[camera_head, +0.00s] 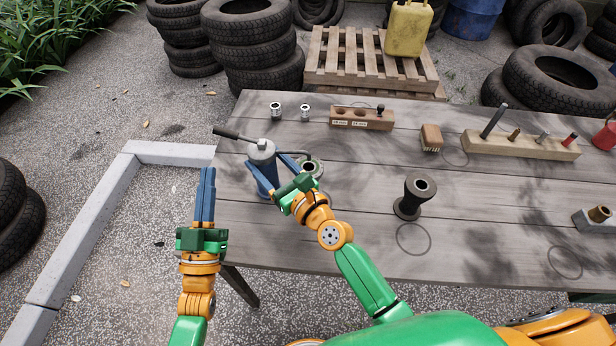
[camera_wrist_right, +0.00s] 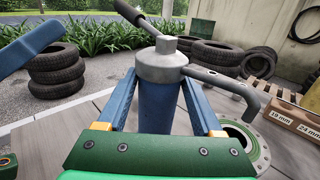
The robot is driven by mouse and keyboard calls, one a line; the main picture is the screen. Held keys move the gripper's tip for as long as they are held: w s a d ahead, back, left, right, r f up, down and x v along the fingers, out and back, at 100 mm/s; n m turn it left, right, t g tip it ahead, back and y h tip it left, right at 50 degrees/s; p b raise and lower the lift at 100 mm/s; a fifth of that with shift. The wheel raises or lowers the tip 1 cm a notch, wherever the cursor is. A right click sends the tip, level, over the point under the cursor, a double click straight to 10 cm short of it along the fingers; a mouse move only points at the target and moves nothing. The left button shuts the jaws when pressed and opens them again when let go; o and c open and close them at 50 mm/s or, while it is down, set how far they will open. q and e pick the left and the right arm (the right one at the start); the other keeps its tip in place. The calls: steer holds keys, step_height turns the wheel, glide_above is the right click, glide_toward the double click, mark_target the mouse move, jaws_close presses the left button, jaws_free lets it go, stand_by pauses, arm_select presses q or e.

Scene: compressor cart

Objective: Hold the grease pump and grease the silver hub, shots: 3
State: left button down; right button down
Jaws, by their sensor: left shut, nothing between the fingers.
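The grease pump (camera_head: 262,152) has a grey head, a blue body and a dark lever pointing to the left. It stands upright at the table's left end. My right gripper (camera_head: 276,172) has its fingers on both sides of the blue body; the right wrist view shows them closed against the pump (camera_wrist_right: 158,105). My left gripper (camera_head: 208,172) is shut and empty, left of the table edge.
A dark flanged hub (camera_head: 415,195) stands on the table (camera_head: 350,235). Two small sockets (camera_head: 290,112), a labelled wooden block (camera_head: 350,118), a brush (camera_head: 431,137) and a tool rack (camera_head: 520,144) lie further back. Tyres and a pallet stand behind.

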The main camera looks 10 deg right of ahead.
jaws_free()
steer(key=v, duration=1.2)
